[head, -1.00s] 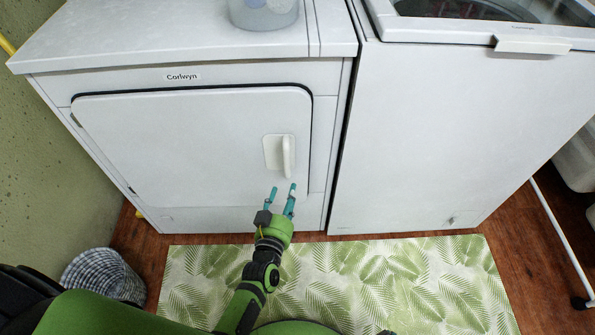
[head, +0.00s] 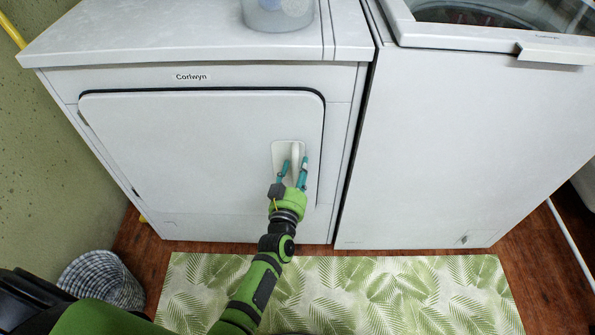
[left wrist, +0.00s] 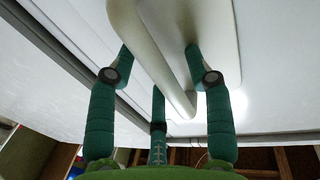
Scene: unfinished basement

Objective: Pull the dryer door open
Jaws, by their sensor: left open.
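The white dryer door (head: 180,150) is shut on the front of the dryer. Its upright white handle (head: 295,153) sits near the door's right edge on a pale recessed plate. My left gripper (head: 293,172) is open, with its teal fingers on either side of the handle's lower part. In the left wrist view the handle (left wrist: 160,60) runs between the spread fingers (left wrist: 158,65). I cannot tell whether any finger touches it. My right gripper is not in view.
A white washer (head: 450,140) stands close on the right. A clear container (head: 278,14) is on the dryer top. A leaf-patterned mat (head: 340,290) lies on the wood floor in front. A woven basket (head: 100,280) stands at the lower left by the green wall.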

